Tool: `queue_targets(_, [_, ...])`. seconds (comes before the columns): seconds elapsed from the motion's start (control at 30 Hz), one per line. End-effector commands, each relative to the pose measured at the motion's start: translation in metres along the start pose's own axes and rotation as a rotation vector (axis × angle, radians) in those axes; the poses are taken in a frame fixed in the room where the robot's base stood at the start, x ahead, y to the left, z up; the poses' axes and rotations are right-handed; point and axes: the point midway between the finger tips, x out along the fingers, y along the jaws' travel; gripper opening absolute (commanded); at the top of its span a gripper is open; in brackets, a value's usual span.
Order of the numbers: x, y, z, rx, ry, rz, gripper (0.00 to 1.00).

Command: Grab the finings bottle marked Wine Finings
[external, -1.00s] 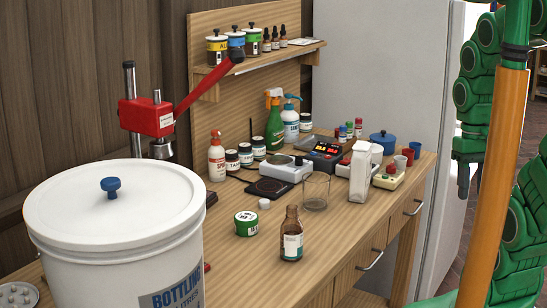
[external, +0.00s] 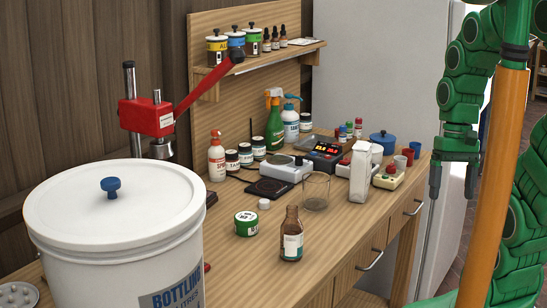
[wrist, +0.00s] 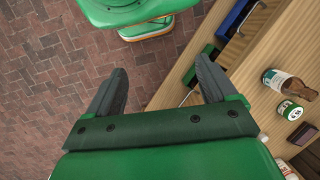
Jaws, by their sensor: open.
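A brown glass bottle (external: 292,240) with a white and green label stands upright near the bench's front edge; it also shows in the wrist view (wrist: 290,83). Small dark dropper bottles (external: 275,40) stand on the shelf. I cannot read Wine Finings on any label, so I cannot tell which is the finings bottle. My gripper (external: 453,182) is open and empty, pointing down to the right of the bench, well apart from the bottles. In the wrist view its two fingers (wrist: 160,66) are spread above the brick floor.
A green tin (external: 246,224) and an empty glass beaker (external: 316,190) stand close to the brown bottle. A white bucket (external: 115,230) fills the left front. Scales, jars and spray bottles crowd the bench's back.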

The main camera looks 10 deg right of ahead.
Motion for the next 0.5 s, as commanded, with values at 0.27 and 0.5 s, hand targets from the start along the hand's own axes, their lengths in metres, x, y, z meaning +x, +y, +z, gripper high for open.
queue_targets(0.27, [0.01, -0.044, -0.029, 0.058, -0.104, -0.111, 0.85])
queue_targets(0.5, [0.02, -0.082, -0.052, 0.123, -0.202, -0.199, 0.85])
